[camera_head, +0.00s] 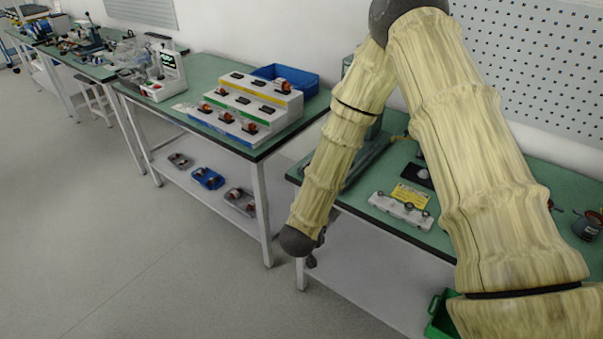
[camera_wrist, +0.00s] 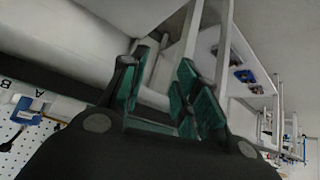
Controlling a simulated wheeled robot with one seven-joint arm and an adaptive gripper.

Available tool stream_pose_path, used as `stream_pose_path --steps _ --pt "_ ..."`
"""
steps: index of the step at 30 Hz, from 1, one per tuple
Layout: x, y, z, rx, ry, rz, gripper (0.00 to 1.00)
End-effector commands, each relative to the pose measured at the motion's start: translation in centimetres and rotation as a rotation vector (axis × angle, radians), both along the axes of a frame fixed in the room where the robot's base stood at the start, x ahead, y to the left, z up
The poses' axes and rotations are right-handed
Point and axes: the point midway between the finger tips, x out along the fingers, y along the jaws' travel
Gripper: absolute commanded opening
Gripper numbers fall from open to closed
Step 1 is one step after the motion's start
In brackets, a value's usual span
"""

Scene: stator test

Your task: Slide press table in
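My gripper (camera_wrist: 163,75) shows in the wrist view with two black fingers and green pads. The fingers are apart, with nothing seen between them. In the head view only a small dark part of my gripper (camera_head: 313,252) shows below the end of my arm, by the left front corner of the right bench (camera_head: 440,238). A grey-green machine part (camera_head: 371,156), perhaps the press, stands on that bench, mostly hidden behind my arm. I cannot make out its sliding table or how far in it is.
A white fixture (camera_head: 400,211) with a yellow label lies on the right bench. A green bin (camera_head: 440,318) is below. The left bench (camera_head: 208,67) holds a stepped parts rack (camera_head: 246,105) and blue bin (camera_head: 300,80). The floor at left is clear.

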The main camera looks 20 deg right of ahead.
Motion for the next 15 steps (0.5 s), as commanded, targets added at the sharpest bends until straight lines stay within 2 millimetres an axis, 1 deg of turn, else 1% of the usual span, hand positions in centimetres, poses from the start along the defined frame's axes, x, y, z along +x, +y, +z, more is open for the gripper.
stream_pose_path --steps 1,3,5,6,9,12,15 --pt "2.7 0.1 2.0 -0.011 -0.052 -0.057 0.31" --pt "5.3 0.1 5.2 -0.028 -0.096 -0.136 0.31" --pt "7.0 0.3 8.0 -0.037 -0.124 -0.199 0.31" --pt "7.8 0.3 9.7 -0.041 -0.136 -0.238 0.31" --pt "9.2 0.6 13.4 -0.042 -0.152 -0.321 0.31" --pt "9.8 0.9 16.1 -0.039 -0.152 -0.38 0.31" --pt "10.0 1.0 17.7 -0.035 -0.149 -0.413 0.31"
